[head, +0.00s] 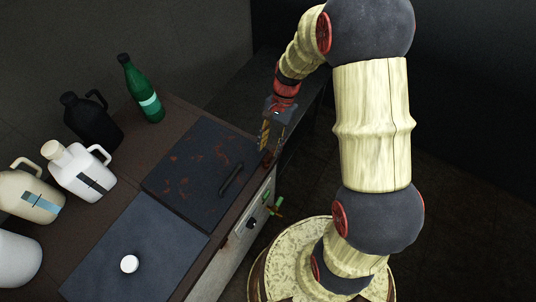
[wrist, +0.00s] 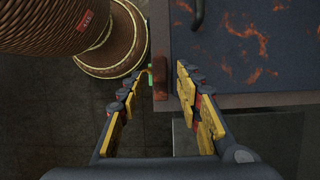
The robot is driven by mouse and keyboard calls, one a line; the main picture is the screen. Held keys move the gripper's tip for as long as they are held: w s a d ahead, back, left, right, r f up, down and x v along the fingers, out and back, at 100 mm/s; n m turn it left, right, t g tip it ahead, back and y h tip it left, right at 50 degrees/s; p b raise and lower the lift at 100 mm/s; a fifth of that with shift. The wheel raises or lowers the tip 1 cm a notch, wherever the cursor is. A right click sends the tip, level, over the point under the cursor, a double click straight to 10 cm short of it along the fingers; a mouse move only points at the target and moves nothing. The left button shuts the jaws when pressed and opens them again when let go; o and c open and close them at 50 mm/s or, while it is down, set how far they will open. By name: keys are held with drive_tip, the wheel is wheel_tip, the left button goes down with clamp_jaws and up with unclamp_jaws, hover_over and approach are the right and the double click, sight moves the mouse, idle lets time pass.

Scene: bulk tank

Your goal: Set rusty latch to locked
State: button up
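My gripper (head: 267,140) is beside the front right corner of the tank top in the head view. In the wrist view my gripper (wrist: 162,78) is open, with its yellow-padded fingers apart. Between the fingertips is a reddish-brown upright piece (wrist: 160,77) at the tank's corner, which looks like the rusty latch. I cannot tell its setting or whether a finger touches it. The dark lid (head: 185,165) with rust patches appears closed; it also shows in the wrist view (wrist: 270,60). Its black handle (head: 231,180) is near the front edge.
A second, plain dark lid (head: 150,235) carries a white round knob (head: 129,264). Jugs, including a white one (head: 78,172), and a green bottle (head: 143,90) stand along the back. The front panel has a black dial (head: 251,223) and small green parts (head: 268,198).

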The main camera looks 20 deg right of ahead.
sight(268, 156)
drive_tip(key=b+x, duration=0.1)
drive_tip(key=x, duration=0.3)
drive_tip(key=shift+c, duration=0.2)
drive_tip(key=c, duration=0.7)
clamp_jaws()
